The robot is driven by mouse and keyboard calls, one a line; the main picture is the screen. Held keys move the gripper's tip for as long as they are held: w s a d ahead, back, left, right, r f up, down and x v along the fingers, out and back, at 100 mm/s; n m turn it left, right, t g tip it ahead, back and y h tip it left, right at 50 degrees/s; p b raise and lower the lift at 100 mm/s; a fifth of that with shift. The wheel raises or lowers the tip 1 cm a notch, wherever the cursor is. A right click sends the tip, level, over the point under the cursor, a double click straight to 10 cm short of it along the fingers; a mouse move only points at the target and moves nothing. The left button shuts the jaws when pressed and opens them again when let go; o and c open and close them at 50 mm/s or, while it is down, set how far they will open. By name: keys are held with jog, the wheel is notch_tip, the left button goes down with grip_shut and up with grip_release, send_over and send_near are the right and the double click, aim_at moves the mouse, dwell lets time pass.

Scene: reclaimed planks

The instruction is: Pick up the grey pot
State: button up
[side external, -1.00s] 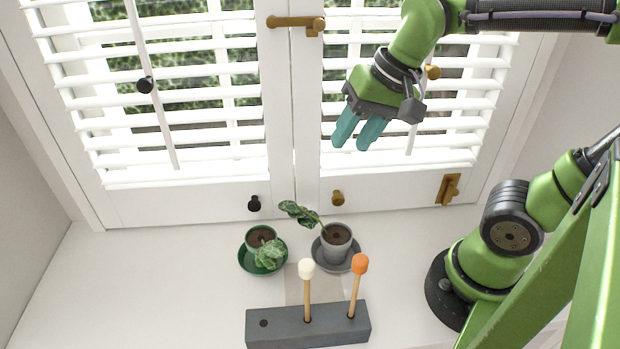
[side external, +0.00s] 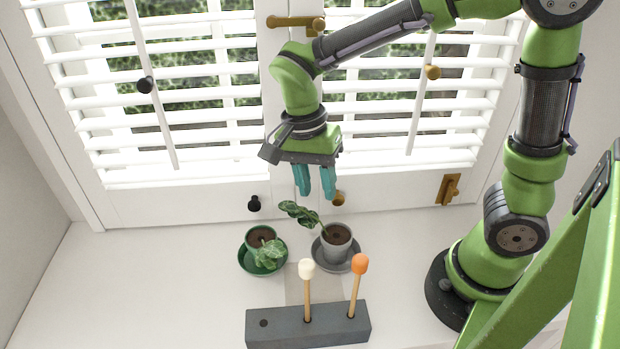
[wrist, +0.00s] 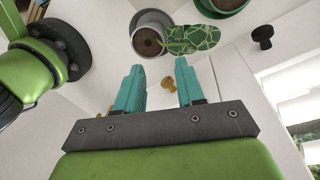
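The grey pot (side external: 336,243) stands upright on a grey saucer (side external: 354,263) on the white sill, with dark soil and a leafy plant leaning left. My gripper (side external: 316,196) is above the pot and slightly to its left in the side view, fingers pointing down. Its two teal fingers are apart with nothing between them. In the wrist view the grey pot (wrist: 150,40) shows beyond the fingertips of my gripper (wrist: 159,64), with a patterned leaf (wrist: 192,39) to its right.
A green pot (side external: 261,236) with a plant stands on a green saucer (side external: 246,262) to the left. In front is a grey block (side external: 280,328) holding a white-tipped stick (side external: 307,290) and an orange-tipped stick (side external: 356,285). White shutters (side external: 180,110) with knobs stand behind.

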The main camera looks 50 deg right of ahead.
aim_at(325, 222)
jog(key=f, duration=0.3)
jog(key=s+f, duration=0.1)
jog(key=f, duration=0.2)
jog(key=s+f, duration=0.1)
jog(key=f, duration=0.2)
jog(key=shift+d, duration=0.1)
grip_shut()
dwell(1.3)
